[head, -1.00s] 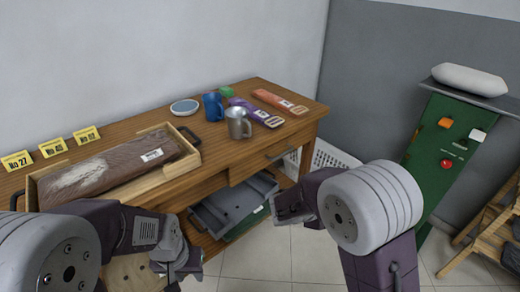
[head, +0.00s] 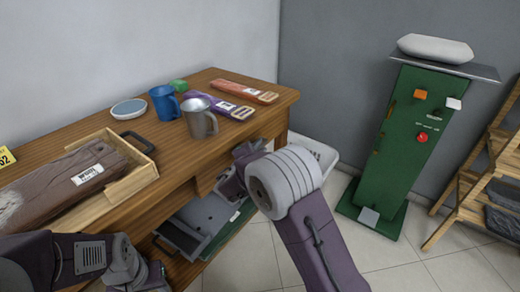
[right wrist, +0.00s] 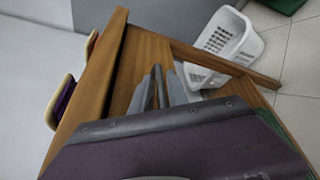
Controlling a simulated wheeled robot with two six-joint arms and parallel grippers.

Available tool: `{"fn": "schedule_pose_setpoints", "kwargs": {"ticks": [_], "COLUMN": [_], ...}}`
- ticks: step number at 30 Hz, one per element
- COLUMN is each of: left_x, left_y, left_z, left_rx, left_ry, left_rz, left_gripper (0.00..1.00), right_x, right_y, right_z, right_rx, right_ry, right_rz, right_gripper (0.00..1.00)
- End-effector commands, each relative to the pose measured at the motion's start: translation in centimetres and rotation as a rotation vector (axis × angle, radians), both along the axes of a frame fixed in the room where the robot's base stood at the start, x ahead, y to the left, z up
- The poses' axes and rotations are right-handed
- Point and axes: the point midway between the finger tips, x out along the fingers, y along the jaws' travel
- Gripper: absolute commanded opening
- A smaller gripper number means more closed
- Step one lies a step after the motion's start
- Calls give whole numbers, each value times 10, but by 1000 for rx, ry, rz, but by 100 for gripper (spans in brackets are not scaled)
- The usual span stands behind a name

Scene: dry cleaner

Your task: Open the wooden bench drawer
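The wooden bench (head: 60,146) runs along the wall in the head view. Its drawer front (head: 207,179) is under the tabletop, mostly hidden behind my right gripper. The drawer handle is hidden. My right gripper (head: 228,182) is at the drawer front. In the right wrist view its fingers (right wrist: 156,88) point at the bench's wooden front and look close together; whether the handle is between them does not show. My left gripper (head: 150,278) is low at the bottom left, in front of the bench and away from the drawer; its fingertips are unclear.
On the bench stand a blue mug (head: 163,103), a metal mug (head: 199,119), a dish (head: 129,110) and a wooden tray (head: 131,182) with a wrapped garment. A white basket (head: 318,156) is beyond the bench's right end. A green cabinet (head: 400,140) stands at right.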

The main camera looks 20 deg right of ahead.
Motion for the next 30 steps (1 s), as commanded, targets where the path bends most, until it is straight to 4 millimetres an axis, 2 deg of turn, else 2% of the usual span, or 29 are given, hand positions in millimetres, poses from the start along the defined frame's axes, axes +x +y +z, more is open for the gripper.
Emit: {"fn": "schedule_pose_setpoints", "kwargs": {"ticks": [4, 11, 13, 30], "left_x": [0, 0, 0, 0], "left_y": [0, 0, 0, 0], "left_z": [-2, -2, -2, -2], "left_rx": [0, 0, 0, 0], "left_ry": [0, 0, 0, 0], "left_rz": [0, 0, 0, 0], "left_gripper": [36, 36, 36, 36], "right_x": [9, 9, 9, 9], "right_y": [-6, -6, -6, -6], "right_z": [-2, -2, -2, -2], "right_rx": [0, 0, 0, 0], "right_ry": [-1, 0, 0, 0], "right_rz": [0, 1, 1, 1], "right_gripper": [20, 20, 0, 0]}}
